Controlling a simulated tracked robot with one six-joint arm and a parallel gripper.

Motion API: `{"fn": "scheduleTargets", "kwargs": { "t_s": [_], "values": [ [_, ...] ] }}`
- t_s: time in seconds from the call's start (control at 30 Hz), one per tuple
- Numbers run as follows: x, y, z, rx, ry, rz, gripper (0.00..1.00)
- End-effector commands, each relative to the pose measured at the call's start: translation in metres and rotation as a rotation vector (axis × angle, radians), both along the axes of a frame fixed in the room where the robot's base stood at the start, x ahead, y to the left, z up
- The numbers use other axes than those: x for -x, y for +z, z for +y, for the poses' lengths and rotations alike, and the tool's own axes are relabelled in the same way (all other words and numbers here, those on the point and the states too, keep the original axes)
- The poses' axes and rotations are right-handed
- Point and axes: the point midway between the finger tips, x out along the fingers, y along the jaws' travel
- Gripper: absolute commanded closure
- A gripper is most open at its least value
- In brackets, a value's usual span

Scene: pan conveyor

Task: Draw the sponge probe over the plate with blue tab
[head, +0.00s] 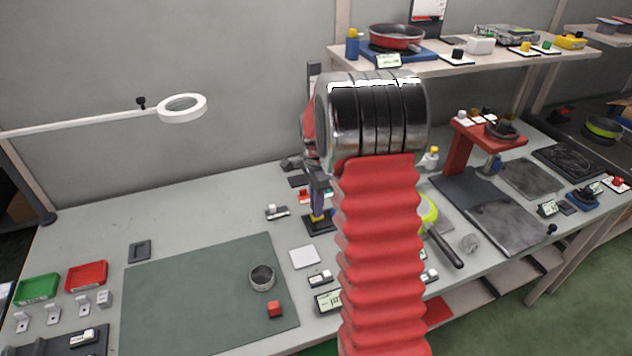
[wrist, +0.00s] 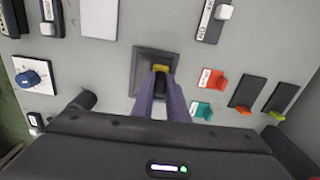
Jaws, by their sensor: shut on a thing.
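My gripper (head: 318,203) points down at the dark square holder (head: 320,227) on the table, behind my red arm sleeve. In the wrist view my gripper (wrist: 160,88) has its purple fingers close together over the holder (wrist: 142,60). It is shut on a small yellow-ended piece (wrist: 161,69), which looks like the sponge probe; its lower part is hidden. The piece is at the holder; I cannot tell whether it is seated. I cannot make out a blue tab.
Dark plates with an orange tab (wrist: 243,109) and a green tab (wrist: 277,115) lie further right in the wrist view. A white panel with a blue knob (wrist: 33,76) is at left.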

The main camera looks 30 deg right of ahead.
Motion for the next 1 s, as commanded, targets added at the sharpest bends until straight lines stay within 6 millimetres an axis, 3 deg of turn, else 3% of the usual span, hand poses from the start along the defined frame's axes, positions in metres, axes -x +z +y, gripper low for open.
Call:
{"fn": "scheduleTargets", "kwargs": {
  "t_s": [0.07,0.7,1.0],
  "values": [
    [-0.001,0.015,0.0,0.003,0.0,-0.007,1.0],
    [-0.001,0.07,0.001,0.002,0.003,-0.003,1.0],
    [-0.001,0.078,0.003,0.0,0.005,-0.001,1.0]
  ]
}}
